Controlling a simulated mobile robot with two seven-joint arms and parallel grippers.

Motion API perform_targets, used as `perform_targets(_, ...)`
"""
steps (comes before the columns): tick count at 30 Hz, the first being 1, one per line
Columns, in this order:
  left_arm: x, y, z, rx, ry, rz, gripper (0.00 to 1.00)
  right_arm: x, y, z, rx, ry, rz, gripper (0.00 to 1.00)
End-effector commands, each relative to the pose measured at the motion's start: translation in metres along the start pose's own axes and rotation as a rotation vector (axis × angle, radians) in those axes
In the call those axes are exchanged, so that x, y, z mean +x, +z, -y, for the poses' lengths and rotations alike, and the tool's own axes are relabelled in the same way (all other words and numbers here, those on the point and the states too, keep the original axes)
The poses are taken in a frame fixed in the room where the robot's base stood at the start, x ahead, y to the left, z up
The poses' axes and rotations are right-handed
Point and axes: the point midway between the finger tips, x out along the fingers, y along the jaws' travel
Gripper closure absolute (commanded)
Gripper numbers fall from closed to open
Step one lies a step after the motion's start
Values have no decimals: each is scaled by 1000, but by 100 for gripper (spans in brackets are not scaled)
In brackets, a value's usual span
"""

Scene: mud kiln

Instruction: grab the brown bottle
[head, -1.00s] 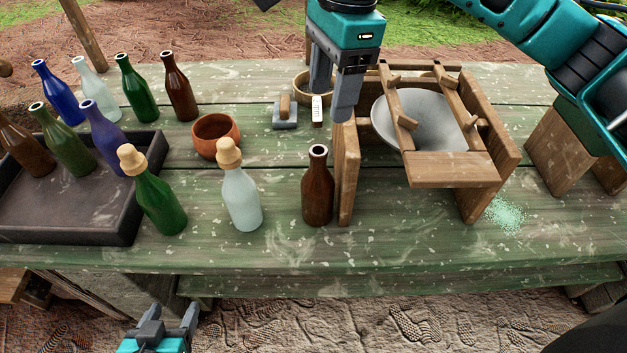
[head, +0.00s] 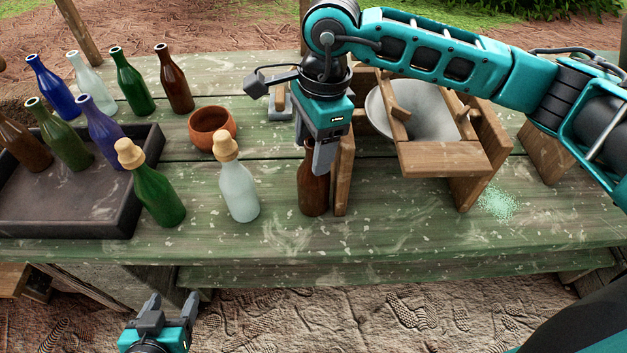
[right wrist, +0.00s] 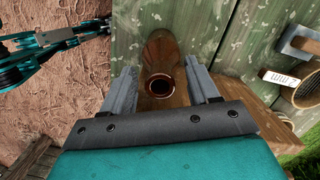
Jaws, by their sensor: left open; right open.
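A brown bottle (head: 314,192) stands uncorked on the green bench, close beside the left post of a wooden frame. My right gripper (head: 312,148) is open over its top and hides its neck in the head view. In the right wrist view the brown bottle (right wrist: 160,86) has its mouth between the two open fingers (right wrist: 163,88), with gaps at the sides. Another brown bottle (head: 174,80) stands in the back row, and one more (head: 22,142) stands at the tray's left. My left gripper (head: 172,304) is open and empty, low in front of the bench.
A corked white bottle (head: 239,190) and a corked green bottle (head: 157,188) stand to the left. The wooden frame (head: 445,158) holding a grey bowl (head: 428,108) is at right. A clay pot (head: 212,130) and dark tray (head: 70,223) are further left. Bench front is clear.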

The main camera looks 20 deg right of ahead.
Motion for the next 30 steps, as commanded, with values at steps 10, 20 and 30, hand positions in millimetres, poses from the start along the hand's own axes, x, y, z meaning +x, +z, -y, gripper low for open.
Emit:
perform_targets(10, -1, 1, 0, 0, 0, 2, 36, 0, 0, 0, 0, 0, 0, 63)
perform_targets(20, -2, 5, -1, -1, 1, 9, 36, -1, 0, 0, 0, 0, 0, 95)
perform_targets(30, -3, 5, 0, -1, 0, 9, 36, -1, 0, 0, 0, -1, 0, 100)
